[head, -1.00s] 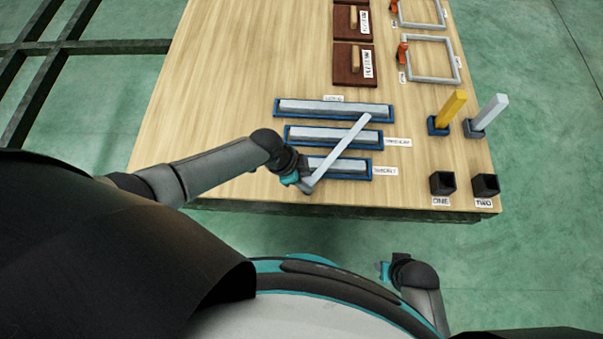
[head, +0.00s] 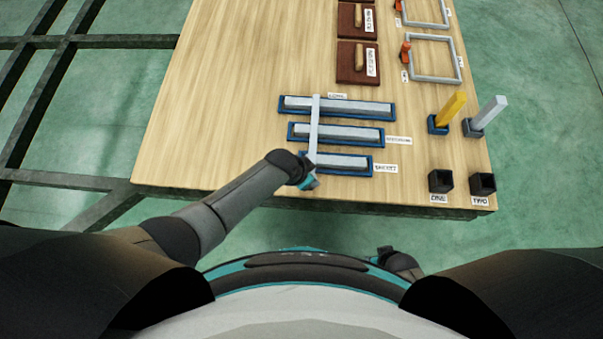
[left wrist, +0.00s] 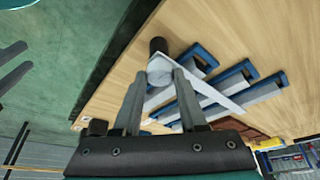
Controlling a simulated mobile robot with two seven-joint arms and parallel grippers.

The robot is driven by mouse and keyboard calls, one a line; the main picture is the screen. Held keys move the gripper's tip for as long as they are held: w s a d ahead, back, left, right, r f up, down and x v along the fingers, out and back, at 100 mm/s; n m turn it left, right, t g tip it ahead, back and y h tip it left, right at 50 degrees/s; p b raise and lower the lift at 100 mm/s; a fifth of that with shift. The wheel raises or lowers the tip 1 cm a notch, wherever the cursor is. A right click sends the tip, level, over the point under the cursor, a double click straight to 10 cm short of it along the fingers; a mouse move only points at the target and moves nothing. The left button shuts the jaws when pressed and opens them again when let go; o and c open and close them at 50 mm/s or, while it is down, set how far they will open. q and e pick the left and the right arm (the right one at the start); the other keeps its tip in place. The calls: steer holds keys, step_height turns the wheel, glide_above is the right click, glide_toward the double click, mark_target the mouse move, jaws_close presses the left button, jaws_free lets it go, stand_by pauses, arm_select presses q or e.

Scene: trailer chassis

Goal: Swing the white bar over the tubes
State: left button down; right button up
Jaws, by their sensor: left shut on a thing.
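The white bar (head: 314,125) lies nearly straight away from me across three grey tubes in blue trays: the long (head: 350,106), the medium (head: 350,135) and the short (head: 345,162). Its far end is at the long tube, left of that tube's middle. My left gripper (head: 309,172) is shut on the bar's near end, beside the short tray. In the left wrist view the bar (left wrist: 212,94) runs right from its rounded end, between the fingers (left wrist: 158,92). Whether the bar touches the tubes is unclear. My right gripper (head: 376,260) is low, off the table, its fingers unclear.
Two black square holders (head: 440,181) stand at the table's near right. A yellow post (head: 452,108) and a white post (head: 489,112) stand behind them. Brown boards (head: 357,63) and grey frames (head: 435,58) lie farther back. The table's left side is bare (head: 220,100).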

stand_by(0.3)
arm_select(q)
steer(key=shift+c, duration=2.2)
jaws_free()
arm_select(e)
steer(key=shift+w+r, duration=0.1)
arm_select(q)
steer(key=shift+r+p, duration=0.2)
steer(key=shift+p, duration=0.1)
steer(key=shift+s+a+r+p, duration=0.15)
steer(key=shift+r+p, duration=0.2)
steer(key=shift+r, duration=0.05)
arm_select(e)
steer(key=s+d+p, duration=0.2)
steer(key=s+d, duration=0.1)
steer(key=s, duration=0.3)
arm_select(q)
steer(key=p+v, duration=0.4)
steer(key=v, duration=0.2)
arm_select(e)
steer(key=s+a+r+g, duration=0.1)
steer(key=s+a+r, duration=0.2)
steer(key=s+a, duration=0.2)
steer(key=shift+r, duration=0.25)
